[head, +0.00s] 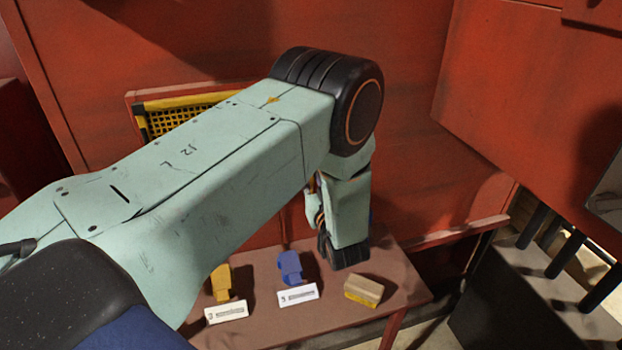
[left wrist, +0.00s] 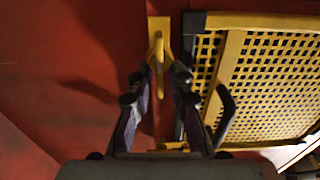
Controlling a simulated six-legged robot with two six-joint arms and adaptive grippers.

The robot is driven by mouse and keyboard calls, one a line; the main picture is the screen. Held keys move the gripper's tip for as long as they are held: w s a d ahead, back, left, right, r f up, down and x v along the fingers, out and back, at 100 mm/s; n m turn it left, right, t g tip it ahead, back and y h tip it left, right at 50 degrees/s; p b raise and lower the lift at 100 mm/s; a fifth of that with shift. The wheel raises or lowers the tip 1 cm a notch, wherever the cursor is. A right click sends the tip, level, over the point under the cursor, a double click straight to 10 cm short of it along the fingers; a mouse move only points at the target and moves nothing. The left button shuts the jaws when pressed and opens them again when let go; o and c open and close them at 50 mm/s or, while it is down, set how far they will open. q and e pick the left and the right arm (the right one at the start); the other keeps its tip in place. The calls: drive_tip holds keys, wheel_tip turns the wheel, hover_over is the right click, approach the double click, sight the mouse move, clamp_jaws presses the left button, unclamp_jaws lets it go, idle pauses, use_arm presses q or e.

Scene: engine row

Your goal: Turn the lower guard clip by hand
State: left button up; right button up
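The yellow guard clip (left wrist: 157,52) sits on a yellow strip on the red panel, left of the mesh guard, in the left wrist view. My left gripper (left wrist: 160,74) has its fingers apart, one on each side of the clip. Whether either fingertip touches it is too dark to tell. The yellow mesh guard (left wrist: 270,85) has a dark handle (left wrist: 222,115) near its left edge. In the head view the guard (head: 175,118) shows only in part. My left arm hides the clip and most of the gripper there. My right gripper is not in view.
A reddish shelf (head: 405,280) below my arm bears a yellow item (head: 221,280), a blue item (head: 290,267), white labels (head: 298,295) and a tan-and-yellow block (head: 364,290). A red panel (head: 540,110) stands at the right, above dark bars (head: 567,258).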

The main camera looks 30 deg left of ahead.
use_arm(q)
clamp_jaws()
drive_tip(key=shift+d, duration=0.1)
drive_tip(key=shift+m, duration=0.3)
drive_tip(key=shift+w+d+f+m+b, duration=0.3)
drive_tip(key=shift+m+b, duration=0.25)
drive_tip(key=shift+m, duration=2.35)
drive_tip(key=shift+w+d+f+m+b, duration=0.15)
drive_tip(key=shift+f+m+b, duration=0.3)
drive_tip(key=shift+m, duration=2.45)
drive_tip(key=shift+w+d+f+m+b, duration=0.25)
drive_tip(key=shift+m+b, duration=0.35)
drive_tip(key=shift+m, duration=2.3)
drive_tip(key=shift+s+a, duration=0.1)
drive_tip(key=shift+s, duration=0.05)
